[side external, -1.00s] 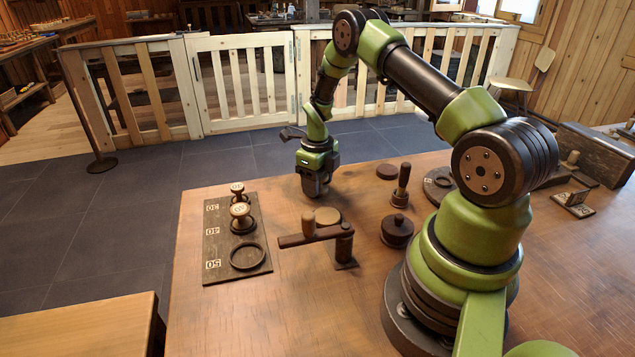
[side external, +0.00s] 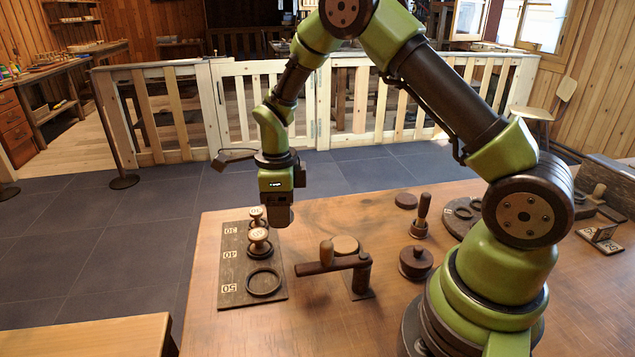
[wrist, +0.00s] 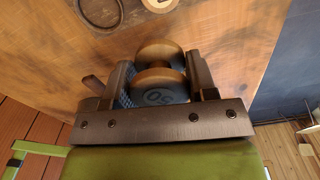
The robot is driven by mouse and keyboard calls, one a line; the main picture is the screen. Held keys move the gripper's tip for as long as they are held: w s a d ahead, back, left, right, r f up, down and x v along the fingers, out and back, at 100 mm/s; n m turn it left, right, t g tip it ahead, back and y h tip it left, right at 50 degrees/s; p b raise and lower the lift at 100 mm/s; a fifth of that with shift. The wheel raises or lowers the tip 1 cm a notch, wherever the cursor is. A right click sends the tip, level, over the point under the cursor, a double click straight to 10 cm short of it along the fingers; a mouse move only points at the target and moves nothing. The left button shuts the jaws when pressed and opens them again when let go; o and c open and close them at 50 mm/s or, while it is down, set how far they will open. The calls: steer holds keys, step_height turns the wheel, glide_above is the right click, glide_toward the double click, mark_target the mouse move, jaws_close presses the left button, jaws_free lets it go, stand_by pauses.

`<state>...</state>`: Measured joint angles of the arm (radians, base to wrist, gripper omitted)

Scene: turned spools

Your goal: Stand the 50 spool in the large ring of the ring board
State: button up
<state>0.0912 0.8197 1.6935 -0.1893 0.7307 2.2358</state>
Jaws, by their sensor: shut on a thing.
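My gripper (side external: 278,222) hangs above the table, just right of the far end of the ring board (side external: 232,262). In the wrist view my gripper (wrist: 160,82) is shut on the 50 spool (wrist: 158,92), which has pale wooden ends and a "50" on its near face. The dark board is marked 30, 40 and 50. Its large ring (side external: 263,282), beside the 50 mark, is empty. Spools stand at the 30 ring (side external: 257,214) and the 40 ring (side external: 259,238).
Further right are a lidded dark pot (side external: 415,262), a handled tool (side external: 422,215) and a flat dark disc (side external: 406,201).

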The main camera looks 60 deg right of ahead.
mark_target(264, 283)
steer(key=s+a+n, duration=0.2)
steer(key=a+n, duration=0.2)
steer(key=a, duration=0.4)
steer(key=shift+w+f, duration=0.15)
steer(key=shift+f, duration=3.35)
steer(key=shift+f, duration=0.55)
steer(key=o, duration=1)
step_height(264, 283, up, 8)
steer(key=shift+r, duration=0.25)
